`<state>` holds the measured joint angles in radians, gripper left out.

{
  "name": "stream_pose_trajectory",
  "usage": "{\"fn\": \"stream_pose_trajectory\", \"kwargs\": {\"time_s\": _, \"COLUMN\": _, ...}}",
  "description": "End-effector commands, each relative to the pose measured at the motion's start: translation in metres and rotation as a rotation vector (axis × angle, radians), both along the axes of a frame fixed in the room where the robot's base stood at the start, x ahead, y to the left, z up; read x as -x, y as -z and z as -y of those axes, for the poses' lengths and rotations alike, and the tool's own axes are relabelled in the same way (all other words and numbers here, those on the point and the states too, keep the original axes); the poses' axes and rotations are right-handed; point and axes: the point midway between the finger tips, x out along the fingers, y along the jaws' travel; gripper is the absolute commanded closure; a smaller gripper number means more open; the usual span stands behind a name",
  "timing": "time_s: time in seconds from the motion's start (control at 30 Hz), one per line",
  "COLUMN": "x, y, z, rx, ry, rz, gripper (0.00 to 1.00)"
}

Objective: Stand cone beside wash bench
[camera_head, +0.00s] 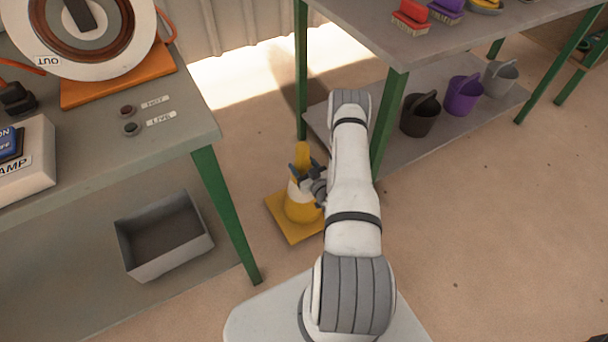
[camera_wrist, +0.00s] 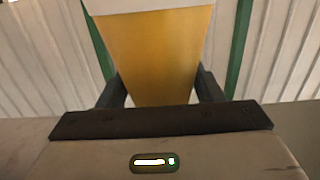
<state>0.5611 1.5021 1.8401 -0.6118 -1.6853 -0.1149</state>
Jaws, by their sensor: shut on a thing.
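The cone (camera_head: 301,210) is yellow with a white band and a square base. It stands upright at floor level in the gap between the two green-legged benches. My gripper (camera_head: 304,178) is shut on the cone around its upper part, coming from the right. In the wrist view the cone's yellow body (camera_wrist: 152,50) fills the space between the two dark fingers (camera_wrist: 160,90). The bench with brushes and buckets, which looks like the wash bench (camera_head: 400,45), stands to the right of the cone. Whether the base touches the floor I cannot tell for sure.
A left bench (camera_head: 190,125) carries a round dial device, a lamp box (camera_head: 25,160) and buttons, with a grey bin (camera_head: 165,235) on its lower shelf. Buckets (camera_head: 462,95) stand on the right bench's lower shelf. Open floor (camera_head: 500,230) lies to the right.

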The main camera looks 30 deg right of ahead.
Motion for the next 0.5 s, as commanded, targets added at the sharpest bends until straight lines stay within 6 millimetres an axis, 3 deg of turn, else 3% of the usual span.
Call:
{"fn": "stream_pose_trajectory", "kwargs": {"time_s": 0.27, "x": 0.000, "y": 0.034, "z": 0.001, "rx": 0.001, "ry": 0.001, "rz": 0.003, "gripper": 1.00}}
{"fn": "stream_pose_trajectory", "kwargs": {"time_s": 0.5, "x": 0.000, "y": 0.035, "z": 0.001, "rx": 0.001, "ry": 0.002, "rz": 0.003, "gripper": 1.00}}
